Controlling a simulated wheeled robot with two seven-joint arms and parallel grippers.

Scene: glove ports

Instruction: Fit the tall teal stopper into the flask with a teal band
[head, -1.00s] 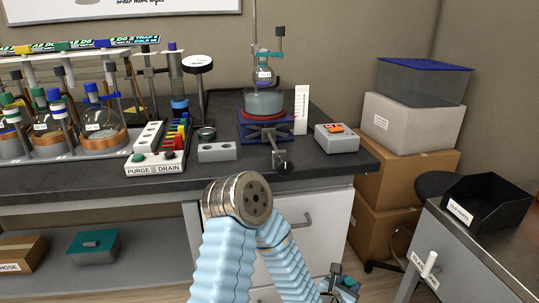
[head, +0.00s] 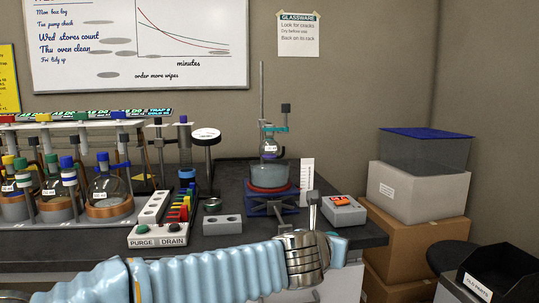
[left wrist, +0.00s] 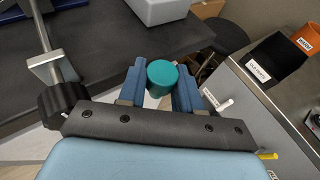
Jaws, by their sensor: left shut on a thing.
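The tall teal stopper (left wrist: 163,76) is between the blue fingers of my left gripper (left wrist: 163,88) in the left wrist view, its round top facing the camera. In the head view the gripper is largely hidden behind my wrist, in front of the bench's right end. A round flask (head: 268,147) with a blue-marked label stands above the pot on the stand, with teal at its neck; I cannot tell whether this is a band or the clamp. My left gripper is apart from it, lower and to the right. My right gripper is out of view.
A jack (head: 272,205) carries the pot (head: 268,175) under the flask. A grey box (head: 344,211) with an orange switch is to its right. Several stoppered flasks (head: 108,190) and a PURGE/DRAIN panel (head: 160,238) stand left. A black bin (head: 497,277) is at lower right.

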